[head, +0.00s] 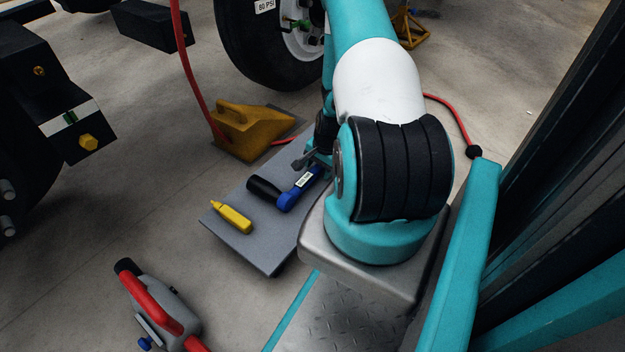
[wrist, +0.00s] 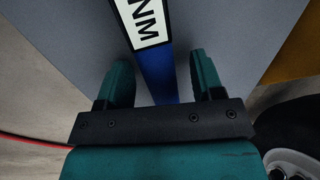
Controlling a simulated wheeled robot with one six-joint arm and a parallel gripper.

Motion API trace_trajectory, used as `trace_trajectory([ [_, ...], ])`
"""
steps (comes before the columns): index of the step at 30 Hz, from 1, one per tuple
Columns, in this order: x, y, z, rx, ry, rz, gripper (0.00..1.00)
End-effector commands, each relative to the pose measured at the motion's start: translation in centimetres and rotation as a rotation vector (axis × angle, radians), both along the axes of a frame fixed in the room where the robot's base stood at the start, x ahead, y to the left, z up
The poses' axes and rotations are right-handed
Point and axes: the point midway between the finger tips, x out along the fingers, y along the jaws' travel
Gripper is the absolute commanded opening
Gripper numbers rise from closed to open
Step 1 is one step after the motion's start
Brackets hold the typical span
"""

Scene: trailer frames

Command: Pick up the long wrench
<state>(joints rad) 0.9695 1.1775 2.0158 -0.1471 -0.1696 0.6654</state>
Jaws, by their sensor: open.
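The long wrench (head: 308,178) is a blue bar with a white label and lies on a grey mat or board (head: 235,238). A short black cylinder (head: 264,188) lies by its near end; I cannot tell whether it is part of the wrench. In the wrist view the wrench (wrist: 158,82) runs between the two teal fingers of my gripper (wrist: 160,65), with "NM" readable on its label. The fingers are apart, one on each side of the bar, with gaps showing. The wrench's far end is hidden by my arm in the head view.
A yellow marker-like tool (head: 231,217) lies on the board. A yellow wheel chock (head: 245,130) stands behind it, with a red hose (head: 186,80) nearby. A large tyre (head: 265,50) is at the back. A grey and red tool (head: 160,305) lies on the floor in front.

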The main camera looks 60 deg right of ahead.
Motion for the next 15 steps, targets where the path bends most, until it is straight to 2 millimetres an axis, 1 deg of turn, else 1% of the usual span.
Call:
trace_trajectory([
  [4, -0.01, 0.00, 0.15, 0.000, 0.000, 0.000, 0.61],
  [12, -0.03, 0.01, 0.16, 0.001, 0.000, 0.000, 0.00],
  [15, 0.02, -0.01, 0.22, 0.000, -0.001, 0.000, 0.00],
])
